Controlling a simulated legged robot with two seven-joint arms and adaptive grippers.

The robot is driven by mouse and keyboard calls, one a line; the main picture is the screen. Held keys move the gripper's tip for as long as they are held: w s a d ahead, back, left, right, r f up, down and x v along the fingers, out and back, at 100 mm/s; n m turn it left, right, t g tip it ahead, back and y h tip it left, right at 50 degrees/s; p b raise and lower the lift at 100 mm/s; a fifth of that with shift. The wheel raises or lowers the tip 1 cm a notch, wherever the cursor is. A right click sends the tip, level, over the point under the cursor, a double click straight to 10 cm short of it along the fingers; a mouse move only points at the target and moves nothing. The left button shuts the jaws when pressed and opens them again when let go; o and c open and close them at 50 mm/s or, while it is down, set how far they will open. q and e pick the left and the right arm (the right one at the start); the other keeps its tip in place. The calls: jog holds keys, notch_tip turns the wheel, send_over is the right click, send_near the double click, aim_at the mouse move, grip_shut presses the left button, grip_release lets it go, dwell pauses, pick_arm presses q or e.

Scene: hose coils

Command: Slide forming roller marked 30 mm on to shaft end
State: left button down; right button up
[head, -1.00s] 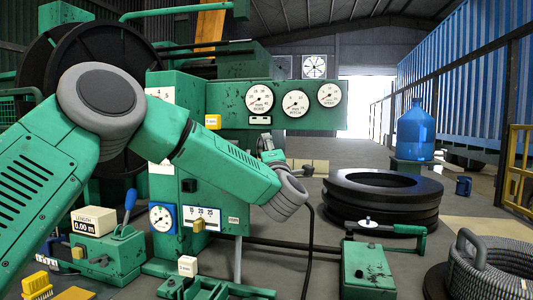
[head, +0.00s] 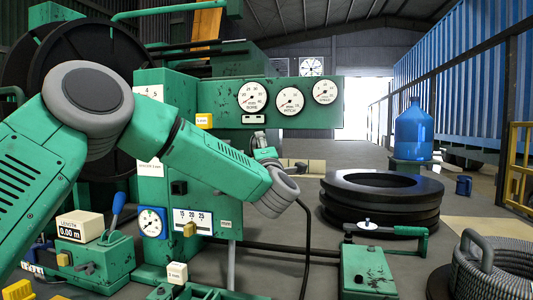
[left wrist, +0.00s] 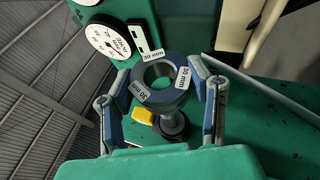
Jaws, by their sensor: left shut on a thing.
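The forming roller (left wrist: 160,79) is a dark blue-grey ring with several white "30 mm" labels, seen in the left wrist view. My left gripper (left wrist: 162,92) is shut on it, with a finger at each side. Green shows through its open bore. A short grey stem (left wrist: 172,124) with a dark base shows just below the roller. It may be the shaft end; I cannot tell whether roller and stem touch. In the head view my left gripper (head: 265,152) is mostly hidden beyond my wrist, near the green machine. The roller is hidden there. My right gripper is not in view.
A green gauge panel (head: 290,118) stands close above my left wrist. A lever box (head: 95,253) and a white block (head: 177,271) are low at left. Black rings (head: 382,200), a green stand (head: 368,270) and a hose coil (head: 495,268) lie right.

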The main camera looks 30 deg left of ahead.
pick_arm(q)
jog(key=shift+s+a+r, duration=0.15)
jog(key=shift+s+a, duration=0.25)
jog(key=shift+a, duration=0.2)
jog(key=shift+s+a+b, duration=0.1)
jog(key=shift+a+b, duration=0.65)
jog(key=shift+a, duration=0.05)
jog(key=shift+s+a, duration=0.25)
jog(key=shift+a, duration=0.75)
jog(key=shift+d+r+b, duration=0.1)
jog(key=shift+d+b, duration=0.05)
jog(key=shift+b, duration=0.4)
jog(key=shift+b, duration=0.35)
jog(key=shift+s, duration=0.1)
jog(key=shift+s+a+b, duration=0.25)
jog(key=shift+a, duration=0.75)
jog(key=shift+s+a+b, duration=0.2)
jog(key=shift+a+b, duration=0.05)
jog(key=shift+a, duration=0.7)
jog(key=shift+s+a+b, duration=0.25)
jog(key=shift+a, duration=0.75)
